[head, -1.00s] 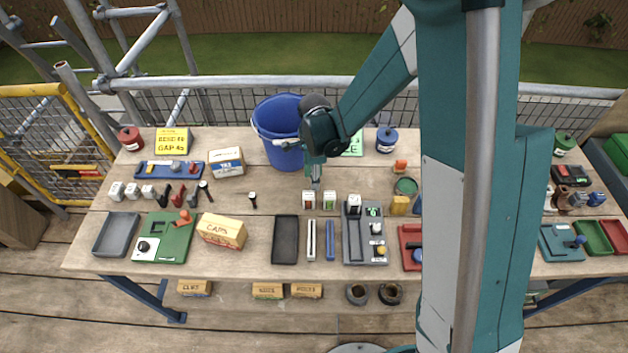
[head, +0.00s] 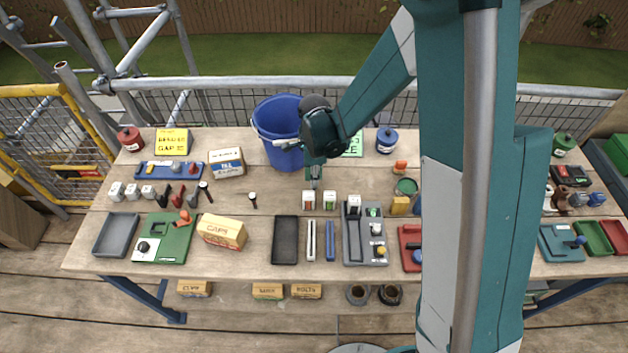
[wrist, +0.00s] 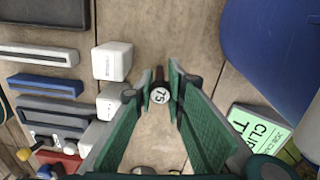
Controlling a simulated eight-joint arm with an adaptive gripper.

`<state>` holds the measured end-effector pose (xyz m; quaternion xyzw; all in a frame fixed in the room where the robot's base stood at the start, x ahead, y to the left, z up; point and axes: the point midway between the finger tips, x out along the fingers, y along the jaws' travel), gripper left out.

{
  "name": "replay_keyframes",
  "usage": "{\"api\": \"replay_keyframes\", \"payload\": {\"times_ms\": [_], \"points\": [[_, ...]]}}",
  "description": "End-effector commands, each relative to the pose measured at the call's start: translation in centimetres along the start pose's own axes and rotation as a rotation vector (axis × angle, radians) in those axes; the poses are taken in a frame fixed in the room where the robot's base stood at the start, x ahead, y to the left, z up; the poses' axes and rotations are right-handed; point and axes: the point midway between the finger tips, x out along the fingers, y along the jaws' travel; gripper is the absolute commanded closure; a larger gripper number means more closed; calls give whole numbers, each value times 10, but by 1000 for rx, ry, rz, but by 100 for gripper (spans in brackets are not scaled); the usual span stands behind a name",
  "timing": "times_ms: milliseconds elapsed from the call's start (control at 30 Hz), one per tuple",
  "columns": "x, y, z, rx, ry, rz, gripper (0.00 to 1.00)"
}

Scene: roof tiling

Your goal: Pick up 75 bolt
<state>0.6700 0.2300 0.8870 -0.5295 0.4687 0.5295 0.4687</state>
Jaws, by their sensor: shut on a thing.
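The 75 bolt (wrist: 160,95) shows in the wrist view as a round white head marked "75" with a dark shank. It stands between the fingertips of my gripper (wrist: 166,92). The fingers are shut on it. In the head view my gripper (head: 315,181) points down over the middle of the wooden table, just in front of the blue bucket; the bolt is too small to make out there. Whether the bolt still touches the table cannot be told.
White blocks (wrist: 113,61) stand close left of my gripper in the wrist view. The blue bucket (head: 277,150) is behind it, with a green card (wrist: 258,128) nearby. Two similar bolts (head: 252,200) (head: 204,187) stand to the left. Trays (head: 285,240) line the front.

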Motion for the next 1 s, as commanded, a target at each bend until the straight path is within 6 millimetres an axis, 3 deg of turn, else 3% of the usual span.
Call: {"api": "replay_keyframes", "payload": {"times_ms": [467, 1000], "points": [[-14, 0, 0, 0, 0, 0, 99], [-78, 0, 0, 0, 0, 0, 99]]}}
